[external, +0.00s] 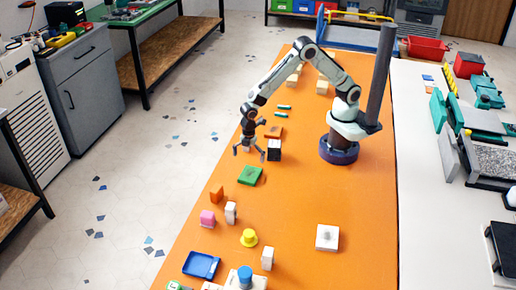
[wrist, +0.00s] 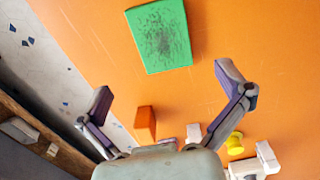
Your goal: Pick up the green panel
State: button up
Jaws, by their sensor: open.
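The green panel (external: 250,175) is a flat green piece lying on the orange table, near its left edge. In the wrist view the green panel (wrist: 159,36) is at the top middle, with a dark speckled patch on its face. My gripper (external: 249,150) is open and empty above the table, a little behind the panel in the external view. In the wrist view my gripper's fingers (wrist: 165,88) are spread wide, and the panel lies beyond them, apart from both. The height of the fingers above the table is hard to tell.
A black and white block (external: 274,150) stands close beside my gripper. An orange block (external: 217,195), a pink block (external: 208,218), a yellow piece (external: 249,238) and a blue tray (external: 201,265) are nearer the camera. The table right of the panel is clear.

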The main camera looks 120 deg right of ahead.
aim_at(250, 174)
jog(key=f, duration=0.7)
jog(key=shift+s+f, duration=0.25)
jog(key=shift+f, duration=0.05)
jog(key=c, duration=1.2)
